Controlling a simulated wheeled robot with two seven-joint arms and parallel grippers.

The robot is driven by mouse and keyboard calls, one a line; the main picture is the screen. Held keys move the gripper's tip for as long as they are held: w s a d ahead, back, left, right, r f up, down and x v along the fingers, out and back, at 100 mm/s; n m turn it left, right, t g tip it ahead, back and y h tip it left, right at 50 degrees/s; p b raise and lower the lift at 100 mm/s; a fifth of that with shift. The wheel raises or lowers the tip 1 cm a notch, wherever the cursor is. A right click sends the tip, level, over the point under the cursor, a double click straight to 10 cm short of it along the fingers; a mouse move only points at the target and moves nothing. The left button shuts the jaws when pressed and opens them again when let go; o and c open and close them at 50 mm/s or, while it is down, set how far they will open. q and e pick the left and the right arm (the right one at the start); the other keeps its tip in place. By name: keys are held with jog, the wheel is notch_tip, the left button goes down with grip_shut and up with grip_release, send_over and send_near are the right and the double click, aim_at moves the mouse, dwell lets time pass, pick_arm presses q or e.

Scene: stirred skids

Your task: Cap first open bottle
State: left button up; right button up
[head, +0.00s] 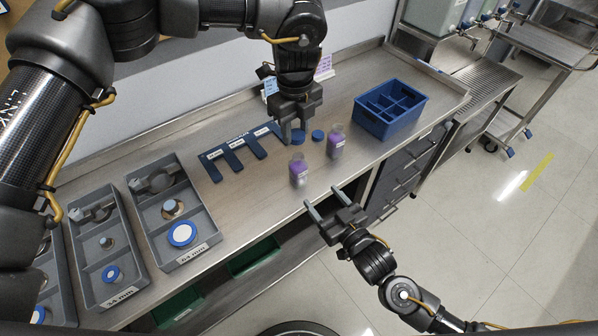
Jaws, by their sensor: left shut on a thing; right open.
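Two bottles of purple liquid stand upright on the steel bench: the near bottle (299,173) and the far bottle (336,143). Neither shows a blue cap on its neck. My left gripper (294,130) points down behind the near bottle, shut on a blue cap (298,138), whose top is partly hidden by the fingers. Another blue cap (318,135) lies on the bench just right of it, beside the far bottle. My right gripper (322,197) is open and empty in front of the bench edge, below and right of the near bottle.
A blue divided crate (413,116) stands to the right. A blue slotted rack (213,171) lies left of the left gripper. Grey labelled trays (186,246) with lids and parts fill the bench's left end. Small cards stand behind my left gripper.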

pick_arm(q)
jog(key=shift+w+d+r+n, duration=0.1)
jog(key=shift+d+n, duration=0.1)
jog(key=shift+n, duration=0.3)
pick_arm(e)
jog(key=shift+s+a+r+y, duration=0.1)
jog(key=shift+a+r+y, duration=0.1)
jog(key=shift+r, duration=0.2)
jog(key=shift+s+a+r+y, duration=0.1)
jog(key=shift+a+r+y, duration=0.1)
jog(key=shift+r, duration=0.2)
jog(key=shift+w, duration=0.15)
jog(key=x, duration=1.2)
jog(key=shift+d, duration=0.1)
grip_shut()
pick_arm(q)
send_over(298, 156)
jog(key=shift+f, duration=2.55)
jog(key=shift+f, duration=0.85)
